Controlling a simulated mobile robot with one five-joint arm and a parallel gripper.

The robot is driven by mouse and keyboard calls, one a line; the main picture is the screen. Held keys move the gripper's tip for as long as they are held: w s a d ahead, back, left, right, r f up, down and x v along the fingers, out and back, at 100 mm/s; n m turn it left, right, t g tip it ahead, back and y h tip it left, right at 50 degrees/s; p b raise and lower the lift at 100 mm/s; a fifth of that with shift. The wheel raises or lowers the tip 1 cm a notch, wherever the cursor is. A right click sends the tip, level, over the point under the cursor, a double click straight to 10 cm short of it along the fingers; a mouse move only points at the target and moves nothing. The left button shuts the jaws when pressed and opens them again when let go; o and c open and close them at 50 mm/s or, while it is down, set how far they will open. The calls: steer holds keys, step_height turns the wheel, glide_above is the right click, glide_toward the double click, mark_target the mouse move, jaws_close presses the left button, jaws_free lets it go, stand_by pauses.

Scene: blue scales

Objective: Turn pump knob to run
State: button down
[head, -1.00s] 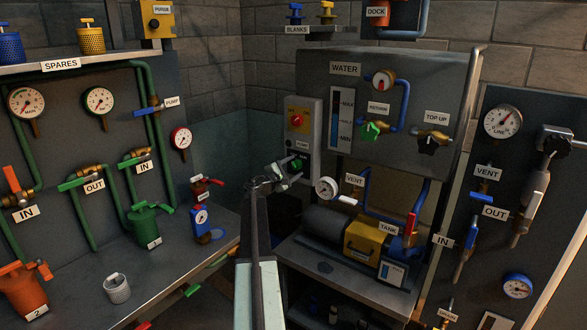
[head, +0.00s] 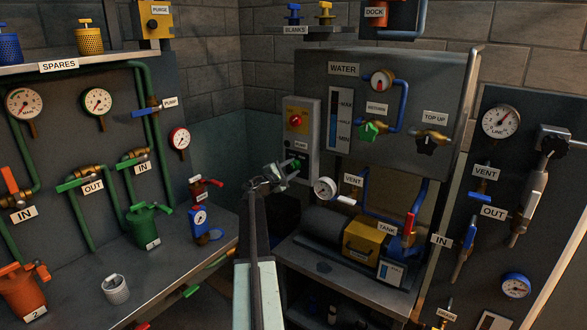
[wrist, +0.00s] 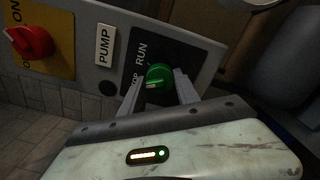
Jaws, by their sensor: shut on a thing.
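The green pump knob (wrist: 158,76) sits on the dark plate of the grey control box, between my two gripper fingers. My gripper (wrist: 160,88) is shut on it. The word RUN (wrist: 141,53) is printed above and left of the knob. The lower word, ending in OP, is partly hidden by the left finger. A small pale mark shows on the knob's lower left side, but I cannot read its setting for certain. In the head view my gripper (head: 287,171) is at the lower part of the control box (head: 301,125) and mostly covers the knob.
A red knob (wrist: 30,42) on a yellow plate is higher on the same box. A PUMP label (wrist: 105,45) lies between the two knobs. In the head view a gauge (head: 325,188) and the yellow and grey pump (head: 366,241) stand right of and below my gripper.

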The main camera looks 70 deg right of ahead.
steer(key=shift+s+a+f+m, duration=0.1)
steer(key=shift+s+f+m, duration=0.05)
steer(key=shift+m, duration=0.25)
steer(key=m, duration=0.5)
steer(key=shift+m, duration=0.3)
steer(key=m, duration=0.4)
steer(key=shift+m, duration=0.4)
steer(key=c, duration=0.9)
jaws_free()
